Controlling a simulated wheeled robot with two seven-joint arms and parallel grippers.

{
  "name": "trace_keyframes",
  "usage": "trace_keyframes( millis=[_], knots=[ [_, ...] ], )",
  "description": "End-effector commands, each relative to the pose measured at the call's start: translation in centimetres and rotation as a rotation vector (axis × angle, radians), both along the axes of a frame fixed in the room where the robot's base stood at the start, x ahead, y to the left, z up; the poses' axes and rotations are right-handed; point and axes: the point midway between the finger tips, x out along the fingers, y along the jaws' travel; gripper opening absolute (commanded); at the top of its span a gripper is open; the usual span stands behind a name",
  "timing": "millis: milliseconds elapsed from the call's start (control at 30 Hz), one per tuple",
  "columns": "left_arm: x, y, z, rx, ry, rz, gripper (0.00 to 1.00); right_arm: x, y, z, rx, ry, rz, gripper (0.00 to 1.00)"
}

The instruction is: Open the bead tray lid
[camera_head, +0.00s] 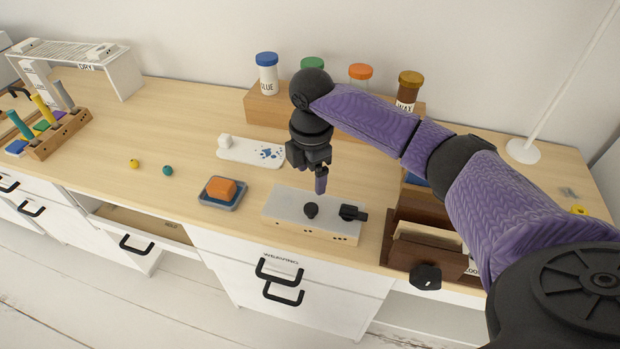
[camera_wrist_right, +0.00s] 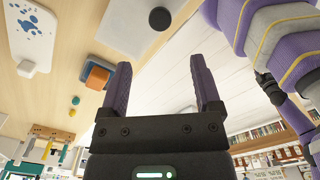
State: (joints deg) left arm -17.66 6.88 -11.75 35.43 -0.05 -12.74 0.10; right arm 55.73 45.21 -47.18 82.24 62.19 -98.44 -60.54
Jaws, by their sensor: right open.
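The bead tray (camera_head: 300,231) is a low pale wooden box near the desk's front edge. Its flat grey lid (camera_head: 285,203) lies closed on top and has a round black knob (camera_head: 311,210). A black latch-like piece (camera_head: 351,213) sits at its right end. My right gripper (camera_head: 321,186) hangs above the tray's back part, open and empty, apart from the knob. In the right wrist view, both purple fingers (camera_wrist_right: 161,78) stand apart with nothing between them. The lid (camera_wrist_right: 130,22) and knob (camera_wrist_right: 160,18) show beyond them. My left gripper is not in view.
A dark wooden box (camera_head: 405,248) stands close on the right. Several jars (camera_head: 268,73) stand on a riser at the back. An open drawer (camera_head: 142,224) is front left.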

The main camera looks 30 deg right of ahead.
Motion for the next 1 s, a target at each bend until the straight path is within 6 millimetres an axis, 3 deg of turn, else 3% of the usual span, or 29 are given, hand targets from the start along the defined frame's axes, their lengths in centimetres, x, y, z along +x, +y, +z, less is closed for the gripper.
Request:
trace_keyframes(
  millis=[167,300,433,600,833,1000],
  knots=[
    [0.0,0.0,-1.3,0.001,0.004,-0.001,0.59,-0.1,0.0,-2.6,-0.001,0.007,0.003,0.81],
    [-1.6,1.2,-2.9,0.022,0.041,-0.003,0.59,-0.1,0.0,-6.3,-0.002,0.007,0.003,0.81],
    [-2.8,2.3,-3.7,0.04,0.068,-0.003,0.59,-0.1,0.0,-8.8,-0.002,0.005,0.003,0.81],
    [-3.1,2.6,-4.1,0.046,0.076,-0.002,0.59,-0.1,0.0,-10.0,-0.002,0.002,0.002,0.81],
    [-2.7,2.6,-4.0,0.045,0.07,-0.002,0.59,-0.1,0.0,-9.9,-0.002,0.001,0.002,0.81],
    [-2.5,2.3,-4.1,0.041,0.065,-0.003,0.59,-0.1,0.0,-9.9,-0.002,0.001,0.002,0.45]
  ],
)
